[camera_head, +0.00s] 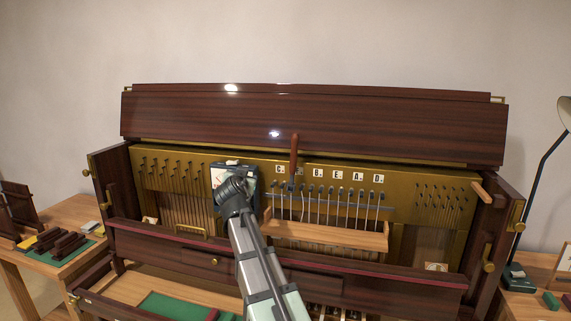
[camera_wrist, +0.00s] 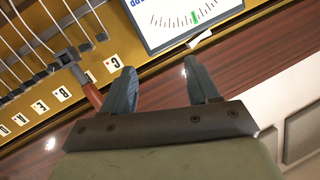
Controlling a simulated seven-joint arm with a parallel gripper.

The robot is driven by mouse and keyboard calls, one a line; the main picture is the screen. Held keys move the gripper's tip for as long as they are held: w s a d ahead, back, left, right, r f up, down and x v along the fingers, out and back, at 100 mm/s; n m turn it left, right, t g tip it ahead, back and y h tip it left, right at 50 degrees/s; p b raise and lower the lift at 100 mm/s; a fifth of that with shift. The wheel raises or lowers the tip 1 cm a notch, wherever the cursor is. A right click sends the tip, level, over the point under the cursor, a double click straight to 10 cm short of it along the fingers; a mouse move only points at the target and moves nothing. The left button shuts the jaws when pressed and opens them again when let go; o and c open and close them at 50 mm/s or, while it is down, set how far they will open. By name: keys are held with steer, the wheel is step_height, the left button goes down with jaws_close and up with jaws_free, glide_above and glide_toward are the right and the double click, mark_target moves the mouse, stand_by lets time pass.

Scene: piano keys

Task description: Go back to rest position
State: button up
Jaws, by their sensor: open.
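My gripper (camera_wrist: 159,66) is open in the wrist view, with nothing between its two fingers. In the head view my arm's wrist end is in front of the upright piano (camera_head: 190,235), left of centre, and the fingers cannot be made out. A tuning lever with a red-brown handle (camera_head: 294,150) stands upright at the row of tuning pins, right of my wrist. In the wrist view its handle (camera_wrist: 92,97) is left of my left finger and appears apart from it; its lower part is hidden.
A tuner with a white dial (camera_head: 218,176) is partly hidden by my wrist; its green band shows in the wrist view (camera_wrist: 195,17). Letter cards (camera_head: 334,174) line the brass plate above a wooden ledge (camera_head: 325,234). Side tables (camera_head: 75,212) flank the piano; a lamp (camera_head: 546,155) stands right.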

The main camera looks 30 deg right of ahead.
mark_target(293, 153)
steer(key=s+d+r+h, duration=0.55)
steer(key=s+d, duration=0.35)
steer(key=d, duration=0.2)
steer(key=shift+g+y, duration=0.4)
steer(key=shift+y, duration=0.05)
steer(key=shift+r+x, duration=0.2)
steer(key=shift+x, duration=4.4)
steer(key=shift+w+a, duration=0.15)
steer(key=c, duration=0.7)
steer(key=c, duration=0.3)
